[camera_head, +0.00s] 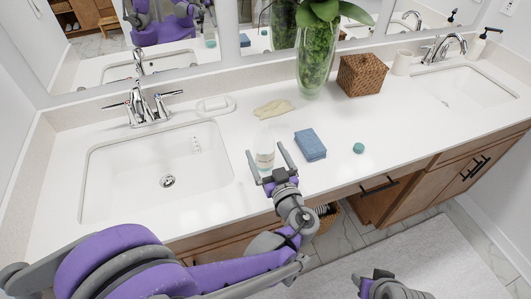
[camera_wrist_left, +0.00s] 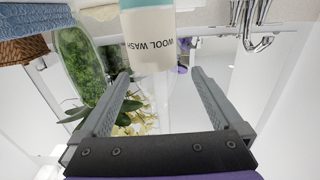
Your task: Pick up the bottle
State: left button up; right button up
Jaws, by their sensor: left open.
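The bottle (camera_head: 265,158) is white with a printed label and stands on the white counter, right of the left sink. In the left wrist view the bottle (camera_wrist_left: 148,40) shows "WOOL WASH" lettering and a teal band. My left gripper (camera_head: 265,148) is open, with its fingers pointing at the bottle from the front. In the wrist view the bottle lies just beyond the fingertips, in line with the gap but toward its left side. Whether the fingers flank it is unclear. My right gripper (camera_head: 374,280) shows only partly at the bottom edge, away from the counter; its jaw state is unclear.
A glass vase (camera_head: 316,70) and wicker basket (camera_head: 361,75) stand near the mirror. The left sink (camera_head: 155,170) is an open basin.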

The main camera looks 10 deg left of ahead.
pick_arm(q)
jog(key=x, duration=0.7)
jog(key=shift+w+d+r+p, duration=0.1)
jog(key=shift+w+d+p, duration=0.15)
jog(key=shift+p, duration=0.1)
grip_shut()
